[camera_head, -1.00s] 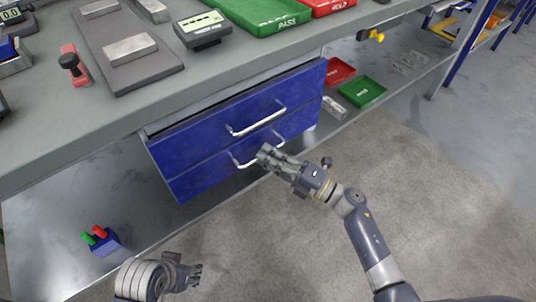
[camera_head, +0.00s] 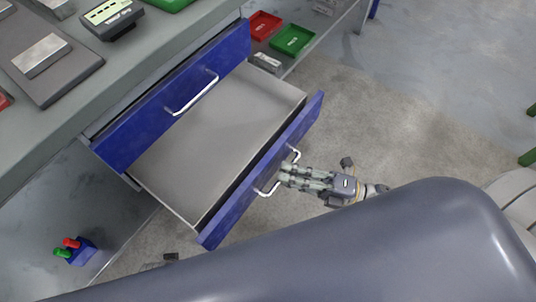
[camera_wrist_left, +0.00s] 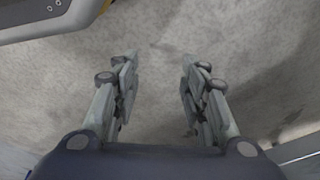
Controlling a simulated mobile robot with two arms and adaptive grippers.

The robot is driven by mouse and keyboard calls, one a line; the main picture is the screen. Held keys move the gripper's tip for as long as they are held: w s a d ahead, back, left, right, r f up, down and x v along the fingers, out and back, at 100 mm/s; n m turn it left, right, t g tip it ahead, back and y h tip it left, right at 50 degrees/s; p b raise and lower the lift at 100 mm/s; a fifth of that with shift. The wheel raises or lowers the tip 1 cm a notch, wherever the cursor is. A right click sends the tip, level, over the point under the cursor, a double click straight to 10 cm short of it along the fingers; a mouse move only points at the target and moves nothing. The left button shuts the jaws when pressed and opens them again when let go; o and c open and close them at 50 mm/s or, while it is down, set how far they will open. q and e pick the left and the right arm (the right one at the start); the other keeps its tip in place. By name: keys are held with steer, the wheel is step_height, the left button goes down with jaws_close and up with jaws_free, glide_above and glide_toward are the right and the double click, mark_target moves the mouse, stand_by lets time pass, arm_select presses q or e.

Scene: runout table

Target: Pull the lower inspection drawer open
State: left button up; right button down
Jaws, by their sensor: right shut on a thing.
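The lower inspection drawer (camera_head: 222,139) stands pulled out in the head view, with its grey inside bare and empty. Its blue front (camera_head: 230,208) faces down and right. The drawer's silver handle (camera_head: 268,188) is on that front, and my right gripper (camera_head: 285,177) is shut on it from the right; the fingers hide part of the bar. The upper drawer (camera_head: 150,122) is shut above it, with its own silver handle (camera_head: 194,93). My left gripper (camera_wrist_left: 160,80) shows in the left wrist view, fingers wide apart and empty over the floor.
The workbench top (camera_head: 65,122) is at the upper left. Below it are a red tray (camera_head: 265,24) and a green tray (camera_head: 293,39) on the lower shelf, and a blue block with red and green pegs (camera_head: 78,255). My own body covers the bottom.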

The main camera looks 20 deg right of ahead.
arm_select(q)
steer(key=shift+s+f, duration=0.2)
steer(key=shift+f, duration=0.2)
arm_select(e)
steer(key=shift+s+d, duration=0.8)
steer(key=shift+s, duration=0.3)
steer(key=c, duration=1.7)
jaws_free()
steer(key=v, duration=1.2)
